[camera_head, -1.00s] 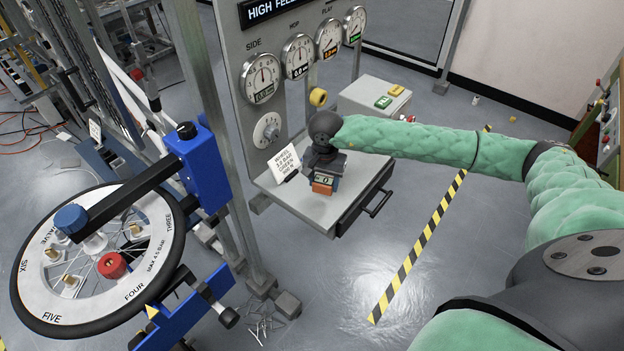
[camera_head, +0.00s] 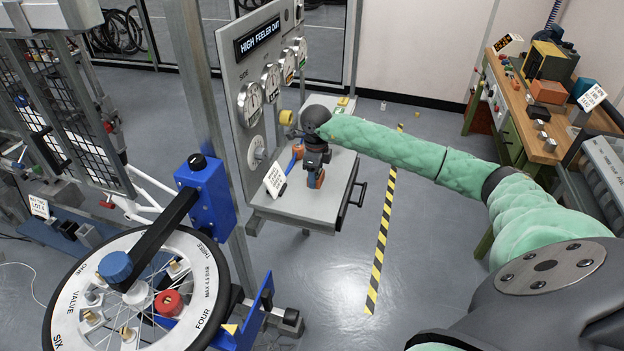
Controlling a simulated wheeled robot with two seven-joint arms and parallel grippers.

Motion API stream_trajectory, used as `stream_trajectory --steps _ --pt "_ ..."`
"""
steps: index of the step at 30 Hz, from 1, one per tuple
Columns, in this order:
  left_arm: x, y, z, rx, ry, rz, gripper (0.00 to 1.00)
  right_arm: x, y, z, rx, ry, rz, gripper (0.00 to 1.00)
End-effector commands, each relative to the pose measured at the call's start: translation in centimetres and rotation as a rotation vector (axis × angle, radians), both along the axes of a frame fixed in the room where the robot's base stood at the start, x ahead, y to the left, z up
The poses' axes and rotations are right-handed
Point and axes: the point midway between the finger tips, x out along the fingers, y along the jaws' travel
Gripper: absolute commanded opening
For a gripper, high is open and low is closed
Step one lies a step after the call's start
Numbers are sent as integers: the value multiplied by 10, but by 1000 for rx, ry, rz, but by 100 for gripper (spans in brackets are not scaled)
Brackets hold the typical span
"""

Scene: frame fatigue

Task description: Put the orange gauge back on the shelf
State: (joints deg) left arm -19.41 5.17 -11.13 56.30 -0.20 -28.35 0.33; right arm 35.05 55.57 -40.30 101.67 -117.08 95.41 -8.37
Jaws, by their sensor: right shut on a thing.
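The orange gauge (camera_head: 315,179) shows as a small orange and dark body under my right gripper (camera_head: 315,165), at the grey shelf (camera_head: 318,209) below the dial board. My right gripper is shut on it and points down; its wrist and fingers hide most of the gauge. I cannot tell whether the gauge touches the shelf top. My left gripper is not in view.
A white sign card (camera_head: 275,180) and a blue and orange item (camera_head: 294,158) are left of the gripper. The dial board (camera_head: 240,60) stands close behind. A spoked wheel (camera_head: 205,262) is front left. A wooden workbench (camera_head: 535,150) is at right. Floor between is clear.

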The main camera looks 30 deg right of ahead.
Motion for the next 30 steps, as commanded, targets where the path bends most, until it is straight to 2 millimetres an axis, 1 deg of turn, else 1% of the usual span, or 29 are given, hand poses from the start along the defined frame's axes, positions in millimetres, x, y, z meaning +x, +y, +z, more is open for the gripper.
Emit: stream_trajectory --steps 3,6,12,25,30 --pt "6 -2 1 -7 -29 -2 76 1 -2 0 0 -1 -149 29" --pt "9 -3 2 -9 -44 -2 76 0 -2 0 0 -1 -251 29" --pt "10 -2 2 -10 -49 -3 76 0 -1 0 0 -2 -368 29" --pt "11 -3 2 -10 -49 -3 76 0 -1 0 1 -2 -389 29" --pt "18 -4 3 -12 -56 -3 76 0 -1 -1 1 -2 -388 29"
